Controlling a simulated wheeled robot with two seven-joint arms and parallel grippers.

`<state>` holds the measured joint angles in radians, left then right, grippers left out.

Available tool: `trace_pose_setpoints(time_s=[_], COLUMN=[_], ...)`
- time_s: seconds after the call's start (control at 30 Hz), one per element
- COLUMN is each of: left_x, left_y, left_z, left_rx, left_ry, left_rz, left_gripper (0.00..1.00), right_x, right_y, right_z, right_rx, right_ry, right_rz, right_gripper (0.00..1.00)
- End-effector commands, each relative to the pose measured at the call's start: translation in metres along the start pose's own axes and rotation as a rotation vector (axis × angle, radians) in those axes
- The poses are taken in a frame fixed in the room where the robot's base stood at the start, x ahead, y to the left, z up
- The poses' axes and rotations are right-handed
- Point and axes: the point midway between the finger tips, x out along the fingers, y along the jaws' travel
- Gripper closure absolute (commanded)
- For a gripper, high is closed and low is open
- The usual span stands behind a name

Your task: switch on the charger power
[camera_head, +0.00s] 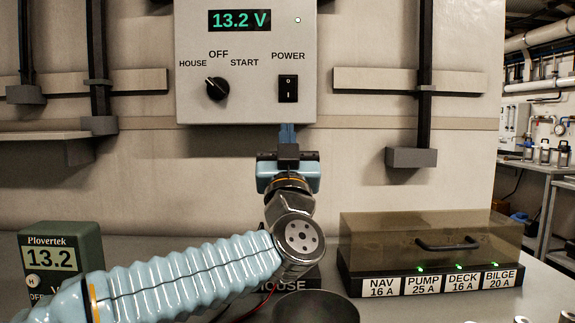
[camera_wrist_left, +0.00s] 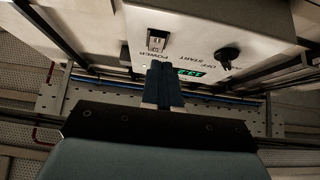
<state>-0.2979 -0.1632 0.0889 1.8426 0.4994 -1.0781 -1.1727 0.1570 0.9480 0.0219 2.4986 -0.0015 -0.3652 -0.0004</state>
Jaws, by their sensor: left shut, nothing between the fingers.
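The charger is a grey box (camera_head: 246,108) on the wall, with a green 13.2 V display (camera_head: 240,20) and a small lit lamp (camera_head: 297,20). Its black POWER rocker switch (camera_head: 288,88) is at the lower right of the panel. I cannot tell which half is pressed. My left gripper (camera_head: 287,127) is shut and empty, pointing up at the box's lower edge, below the switch in the picture. In the left wrist view, the gripper's dark fingertips (camera_wrist_left: 160,66) appear just short of the switch (camera_wrist_left: 157,40), with no contact clear. My right gripper is not in view.
A black rotary knob (camera_head: 217,88) marked HOUSE, OFF and START sits left of the switch. On the counter are a green Plovertek meter (camera_head: 62,252) and a breaker box with a smoky cover (camera_head: 430,235). Wall brackets (camera_head: 411,157) flank the box.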

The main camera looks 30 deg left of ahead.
Motion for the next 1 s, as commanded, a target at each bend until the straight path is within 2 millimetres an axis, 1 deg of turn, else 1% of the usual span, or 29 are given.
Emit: trace_pose_setpoints(time_s=[0.03, 0.1, 0.2, 0.3, 0.43, 1.0], left_x=[-0.012, -0.023, -0.035, -0.042, -0.044, -0.044], left_y=[0.0, 0.0, 0.0, 0.0, 0.0, 0.0], left_z=[0.002, 0.002, 0.001, 0.001, 0.0, 0.0], left_rx=[-0.001, -0.001, -0.001, 0.0, 0.001, 0.0], left_ry=[0.001, 0.001, 0.0, 0.0, 0.001, 0.0], left_rz=[0.002, 0.001, 0.0, 0.001, 0.0, 0.0], left_gripper=[1.0, 1.0, 1.0, 1.0, 1.0, 1.0], right_x=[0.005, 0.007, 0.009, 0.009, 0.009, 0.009], right_y=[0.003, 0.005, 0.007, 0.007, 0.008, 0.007], right_z=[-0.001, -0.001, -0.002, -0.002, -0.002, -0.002], right_rx=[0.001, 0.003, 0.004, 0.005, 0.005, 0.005], right_ry=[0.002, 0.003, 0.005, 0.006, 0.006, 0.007], right_rz=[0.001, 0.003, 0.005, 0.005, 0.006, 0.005], right_gripper=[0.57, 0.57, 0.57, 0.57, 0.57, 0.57])
